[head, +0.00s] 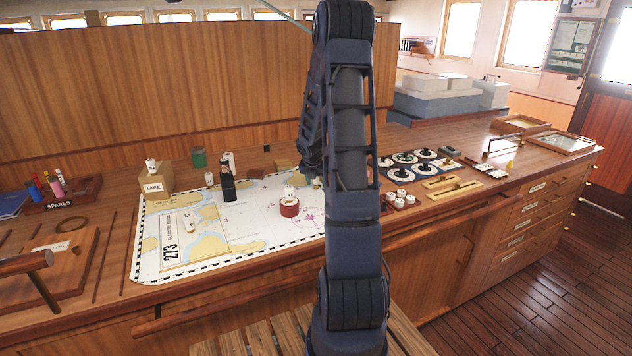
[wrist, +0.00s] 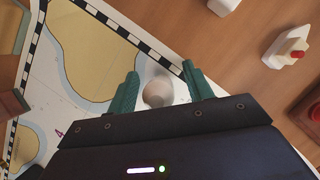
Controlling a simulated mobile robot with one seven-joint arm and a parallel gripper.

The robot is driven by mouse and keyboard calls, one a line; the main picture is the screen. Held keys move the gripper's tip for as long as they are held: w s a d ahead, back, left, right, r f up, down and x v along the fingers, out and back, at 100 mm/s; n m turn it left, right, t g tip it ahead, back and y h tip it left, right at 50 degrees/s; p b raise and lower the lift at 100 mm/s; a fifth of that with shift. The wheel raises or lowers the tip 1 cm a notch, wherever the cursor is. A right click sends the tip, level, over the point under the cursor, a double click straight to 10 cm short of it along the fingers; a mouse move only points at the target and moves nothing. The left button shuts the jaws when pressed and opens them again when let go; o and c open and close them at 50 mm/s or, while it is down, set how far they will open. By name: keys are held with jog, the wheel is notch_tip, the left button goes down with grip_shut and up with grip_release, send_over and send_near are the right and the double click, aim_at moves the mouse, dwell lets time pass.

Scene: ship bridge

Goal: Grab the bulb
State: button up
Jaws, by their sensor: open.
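A pale, rounded object that looks like the bulb (wrist: 157,92) is between the two green fingers of my gripper (wrist: 160,70) in the wrist view. It is blurred, and its lower end is close to the dark gripper body. The fingers are spread, with a visible gap on each side of it, so it is not clamped. It appears over the chart's edge. In the head view my arm's links cover the gripper and the bulb.
The chart (head: 262,232) lies on the wooden counter with a red tape roll (head: 289,208), a black bottle (head: 228,184) and a TAPE box (head: 154,184) on it or beside it. A white block with a red button (wrist: 284,50) stands on bare wood nearby. A dial panel (head: 408,166) is right of my arm.

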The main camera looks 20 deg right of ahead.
jog(key=c, duration=1)
jog(key=shift+c, duration=0.2)
jog(key=shift+r, duration=0.15)
